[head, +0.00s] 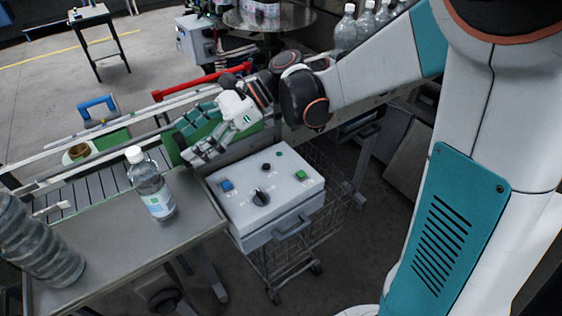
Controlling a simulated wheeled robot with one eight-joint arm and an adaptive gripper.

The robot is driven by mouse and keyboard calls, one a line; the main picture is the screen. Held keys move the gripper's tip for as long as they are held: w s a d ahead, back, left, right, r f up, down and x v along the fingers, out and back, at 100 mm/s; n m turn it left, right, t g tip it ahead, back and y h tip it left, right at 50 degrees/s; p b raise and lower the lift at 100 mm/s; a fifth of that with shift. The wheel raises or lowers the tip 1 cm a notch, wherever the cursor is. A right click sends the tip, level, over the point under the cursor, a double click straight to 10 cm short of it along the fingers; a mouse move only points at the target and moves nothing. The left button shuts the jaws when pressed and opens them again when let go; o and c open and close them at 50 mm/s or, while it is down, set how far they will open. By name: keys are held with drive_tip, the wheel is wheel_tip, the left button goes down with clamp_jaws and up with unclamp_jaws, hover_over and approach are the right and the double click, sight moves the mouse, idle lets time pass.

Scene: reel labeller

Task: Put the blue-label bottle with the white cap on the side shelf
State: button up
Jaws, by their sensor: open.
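A clear bottle with a white cap (150,185) and a light blue-and-green label stands upright on a grey metal side surface (105,240) at the lower left. My gripper (186,143) is open and empty, to the right of and beyond the bottle's cap in the picture. I cannot tell whether this grey surface is the side shelf that the task names.
A white control box (265,190) with buttons and a knob stands right of the bottle. A stack of clear ribbed items (38,245) stands at the left edge. Several clear bottles (347,30) stand at the top. A roller conveyor (90,185) runs behind the surface.

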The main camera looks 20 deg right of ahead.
drive_tip(key=s+d+f+n+t+h, duration=0.3)
drive_tip(key=s+d+n+t+h, duration=0.4)
drive_tip(key=s+d+n+h, duration=0.6)
drive_tip(key=s+d+n, duration=0.1)
drive_tip(key=d+n, duration=0.3)
drive_tip(key=d, duration=0.1)
drive_tip(key=shift+s+d, duration=0.4)
